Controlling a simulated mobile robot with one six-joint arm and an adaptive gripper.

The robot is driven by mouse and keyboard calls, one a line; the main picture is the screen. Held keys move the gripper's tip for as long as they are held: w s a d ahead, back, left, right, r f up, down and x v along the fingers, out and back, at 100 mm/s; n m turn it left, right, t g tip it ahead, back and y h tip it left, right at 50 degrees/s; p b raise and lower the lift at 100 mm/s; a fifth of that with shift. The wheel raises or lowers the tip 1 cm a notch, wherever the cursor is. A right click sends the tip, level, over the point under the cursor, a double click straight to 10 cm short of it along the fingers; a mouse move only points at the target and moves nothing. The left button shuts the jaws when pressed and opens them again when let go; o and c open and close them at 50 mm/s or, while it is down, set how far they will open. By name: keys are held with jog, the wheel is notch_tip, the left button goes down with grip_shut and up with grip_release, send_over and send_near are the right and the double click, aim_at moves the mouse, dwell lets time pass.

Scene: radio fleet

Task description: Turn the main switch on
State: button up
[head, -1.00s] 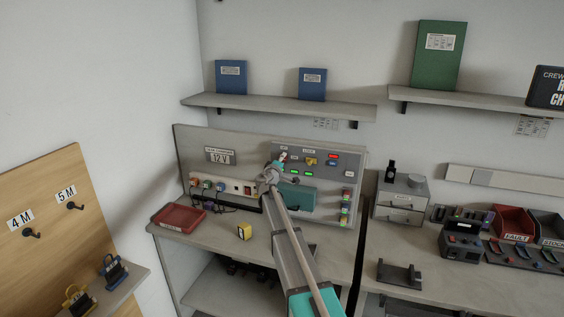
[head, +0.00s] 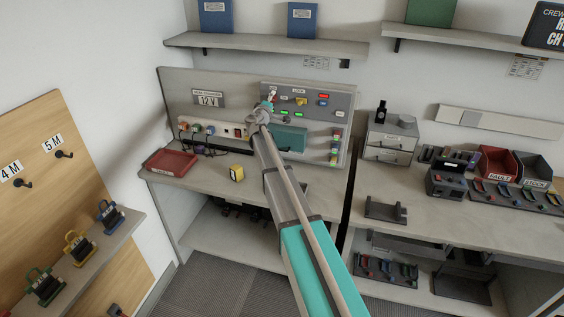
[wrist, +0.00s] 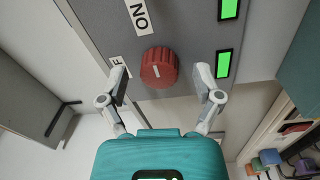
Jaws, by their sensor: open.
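The main switch is a round red knob (wrist: 160,68) with a short white mark, on a grey panel (wrist: 185,30) in the wrist view. The mark lies nearly level in the picture. An ON label (wrist: 140,16) is above the knob, and a partly hidden label ending in F (wrist: 118,64) is to its left. My gripper (wrist: 161,82) is open, with one finger on each side of the knob; I cannot tell if they touch it. In the head view my gripper (head: 266,107) is at the panel's upper left and covers most of the knob.
Two green lights (wrist: 223,64) sit close to the right finger. The panel also carries a yellow part (head: 301,101) and several coloured lights. A red tray (head: 171,162) and a yellow block (head: 236,173) lie on the bench below. A shelf (head: 270,43) is above.

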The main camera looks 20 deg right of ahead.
jog(key=s+a+n+y+p, duration=0.1)
jog(key=s+a+n, duration=0.4)
jog(key=n, duration=0.4)
jog(key=s+a+n, duration=0.3)
jog(key=s+n, duration=0.4)
jog(key=n, duration=0.2)
jog(key=s+d+f+m+g+y, duration=0.1)
jog(key=s+d+f+m+g, duration=0.1)
jog(key=s+f+m+g, duration=0.6)
jog(key=shift+s+d+f+m+g+y, duration=0.35)
jog(key=shift+s+f+m, duration=1.6)
jog(key=shift+s+m, duration=2.3)
